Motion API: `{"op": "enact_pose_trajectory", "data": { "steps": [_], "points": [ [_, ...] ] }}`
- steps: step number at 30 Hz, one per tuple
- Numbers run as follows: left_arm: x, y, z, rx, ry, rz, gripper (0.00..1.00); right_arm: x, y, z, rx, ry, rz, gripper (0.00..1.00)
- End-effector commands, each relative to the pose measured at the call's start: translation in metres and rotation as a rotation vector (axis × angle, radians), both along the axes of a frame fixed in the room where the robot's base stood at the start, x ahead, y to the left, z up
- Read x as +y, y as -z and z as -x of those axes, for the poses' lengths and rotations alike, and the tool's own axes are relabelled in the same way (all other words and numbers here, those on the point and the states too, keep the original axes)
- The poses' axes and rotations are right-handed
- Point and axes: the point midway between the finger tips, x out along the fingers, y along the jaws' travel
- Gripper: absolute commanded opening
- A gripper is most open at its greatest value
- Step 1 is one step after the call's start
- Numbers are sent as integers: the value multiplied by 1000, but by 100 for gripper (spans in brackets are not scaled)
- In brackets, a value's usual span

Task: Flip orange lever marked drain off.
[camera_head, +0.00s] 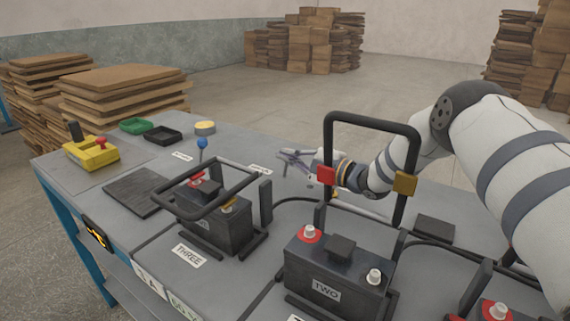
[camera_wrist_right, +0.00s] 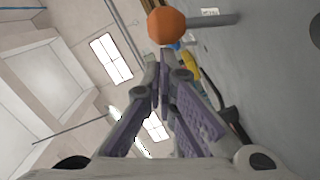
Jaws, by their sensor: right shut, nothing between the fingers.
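The orange lever shows in the right wrist view as a round orange knob (camera_wrist_right: 167,26) on a grey rod (camera_wrist_right: 213,20) rising from the grey tabletop. I cannot make it out in the head view, where my right arm and a black frame block part of the table. My right gripper (camera_wrist_right: 160,78) is shut and empty, its fingertips close below the knob in the right wrist view; I cannot tell whether they touch it. In the head view the gripper (camera_head: 287,160) is above the table, behind the upright frame. My left gripper is not in view.
A blue-knobbed lever (camera_head: 202,145) stands to the left. Battery three (camera_head: 215,228) has a lowered black frame; battery two (camera_head: 335,285) is in front with a raised frame (camera_head: 330,145) near my arm. A yellow box (camera_head: 90,153) and trays are at the far left.

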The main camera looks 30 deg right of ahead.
Motion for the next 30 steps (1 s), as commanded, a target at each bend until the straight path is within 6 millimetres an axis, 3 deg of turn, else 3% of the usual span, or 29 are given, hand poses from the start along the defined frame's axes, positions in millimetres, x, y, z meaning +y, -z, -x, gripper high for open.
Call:
{"op": "enact_pose_trajectory", "data": {
  "steps": [8,11,16,21,30],
  "points": [
    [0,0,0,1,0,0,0,0,-2,0,-2,-1,1,0],
    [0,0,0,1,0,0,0,0,-16,-1,-5,-1,2,0],
    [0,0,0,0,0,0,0,0,-60,0,-7,-1,2,0],
    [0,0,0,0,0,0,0,0,-91,0,-4,-1,2,0],
    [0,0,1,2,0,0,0,0,-101,0,0,0,1,0]
  ]
}}
